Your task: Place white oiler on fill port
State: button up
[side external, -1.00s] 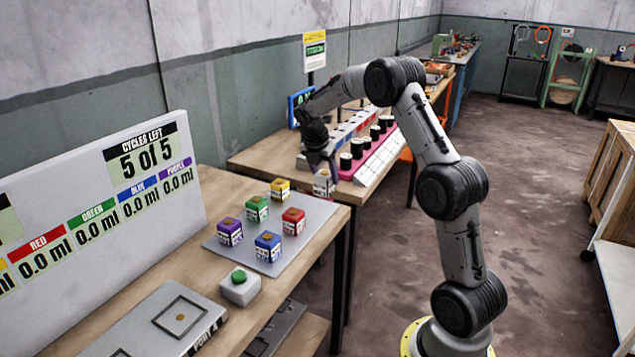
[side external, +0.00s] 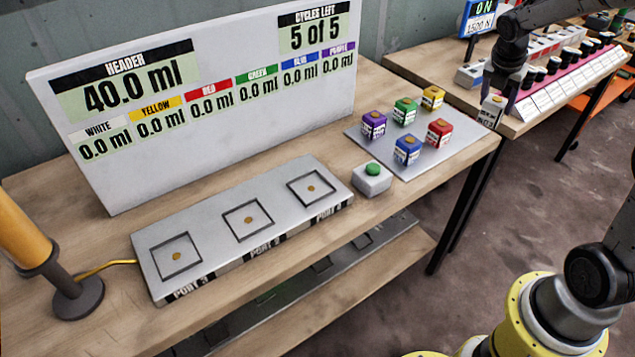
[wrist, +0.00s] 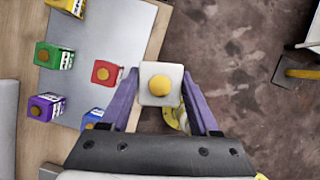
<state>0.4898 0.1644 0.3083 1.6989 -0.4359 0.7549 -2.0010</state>
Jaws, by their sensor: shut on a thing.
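The white oiler (side external: 492,112) is a small white cube with a yellow-orange dot on top. My gripper (side external: 501,100) is shut on it and holds it beyond the right edge of the near bench, to the right of the grey mat. In the wrist view, the white oiler (wrist: 152,84) sits between the two purple-grey fingers of my gripper (wrist: 160,82), its dot facing the camera. A long grey plate (side external: 215,213) carries three square-outlined ports, each with a small brass dot: left (side external: 176,257), middle (side external: 248,220) and right (side external: 311,188). All three are empty. Their labels are only partly readable.
On the grey mat (side external: 448,153) stand purple (side external: 373,124), green (side external: 405,110), yellow (side external: 432,97), red (side external: 439,132) and blue (side external: 407,150) cubes. A green-button box (side external: 371,180) stands between mat and plate. A display board (side external: 215,130) stands behind. An orange post (side external: 28,232) stands at left.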

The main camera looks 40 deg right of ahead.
jog(key=w+a+r+n+t+y, duration=0.15)
jog(key=a+n, duration=0.35)
jog(key=a, duration=0.5)
jog(key=w+a+n+t+y, duration=0.1)
jog(key=w+a+n+t, duration=0.2)
jog(key=a, duration=0.7)
jog(key=s+a+r+n+y, duration=0.15)
jog(key=a+n, duration=0.25)
jog(key=a, duration=0.5)
jog(key=s+a+n, duration=0.2)
jog(key=a+n, duration=0.1)
jog(key=a, duration=0.6)
jog(key=shift+g, duration=0.45)
jog(key=w+a+f, duration=0.1)
jog(key=w+f, duration=0.2)
jog(key=w, duration=0.1)
jog(key=w+a+f, duration=0.2)
jog(key=w+f, duration=0.1)
jog(key=w, duration=0.2)
jog(key=w+a+f, duration=0.2)
jog(key=w+f, duration=0.1)
jog(key=w, duration=0.1)
jog(key=shift+w+f, duration=0.15)
jog(key=shift+f, duration=1.65)
jog(key=shift+f, duration=0.1)
